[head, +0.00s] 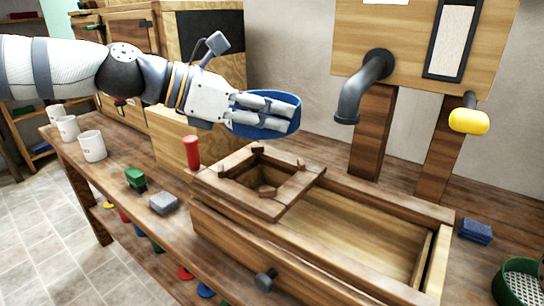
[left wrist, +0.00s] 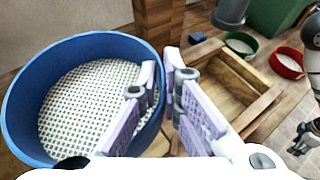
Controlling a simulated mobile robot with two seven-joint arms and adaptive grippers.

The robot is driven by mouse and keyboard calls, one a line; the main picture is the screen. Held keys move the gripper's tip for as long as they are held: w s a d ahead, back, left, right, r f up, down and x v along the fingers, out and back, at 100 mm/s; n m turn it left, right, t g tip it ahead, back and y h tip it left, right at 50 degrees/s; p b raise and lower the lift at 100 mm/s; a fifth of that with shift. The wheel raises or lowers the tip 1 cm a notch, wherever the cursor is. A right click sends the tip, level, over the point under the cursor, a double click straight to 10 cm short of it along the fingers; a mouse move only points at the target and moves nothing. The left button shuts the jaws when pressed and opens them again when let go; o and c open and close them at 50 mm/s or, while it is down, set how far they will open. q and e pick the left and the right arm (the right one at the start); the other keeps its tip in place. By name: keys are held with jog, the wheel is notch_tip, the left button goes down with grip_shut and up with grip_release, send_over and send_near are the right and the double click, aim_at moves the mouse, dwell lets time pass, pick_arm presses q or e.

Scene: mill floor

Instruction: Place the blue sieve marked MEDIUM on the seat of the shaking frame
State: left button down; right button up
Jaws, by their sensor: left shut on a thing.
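My left gripper (head: 262,110) is shut on the rim of the blue sieve (head: 296,112). It holds the sieve in the air above and behind the shaking frame's seat (head: 290,191), apart from it. The seat is a square wooden surround with a dark opening and small raised blocks, and it is empty. In the left wrist view the blue sieve (left wrist: 58,150) shows its pale mesh at the left, with the fingers (left wrist: 160,108) at its right rim. No MEDIUM marking can be read. My right gripper cannot be made out.
The wooden trough (head: 350,235) extends right of the seat. A red upright handle (head: 192,152) stands at the seat's left. A grey spout (head: 360,88) hangs behind. A green sieve (head: 520,284) and blue block (head: 475,231) are at the right. White mugs (head: 92,146) stand far left.

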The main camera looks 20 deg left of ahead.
pick_arm(q)
notch_tip(320, 180, down, 10)
jog(key=s+b, duration=0.1)
jog(key=b, duration=0.1)
jog(key=shift+r, duration=0.25)
pick_arm(e)
jog(key=shift+g, duration=0.5)
jog(key=s+f, duration=0.2)
jog(key=s, duration=0.1)
jog(key=shift+s+f, duration=0.3)
jog(key=shift+f, duration=0.05)
pick_arm(q)
jog(key=shift+a, duration=0.1)
jog(key=shift+f, duration=0.1)
jog(key=c, duration=2.1)
grip_release()
jog(key=shift+f, duration=0.1)
jog(key=shift+c, duration=0.2)
jog(key=o, duration=0.4)
jog(key=shift+c, duration=0.2)
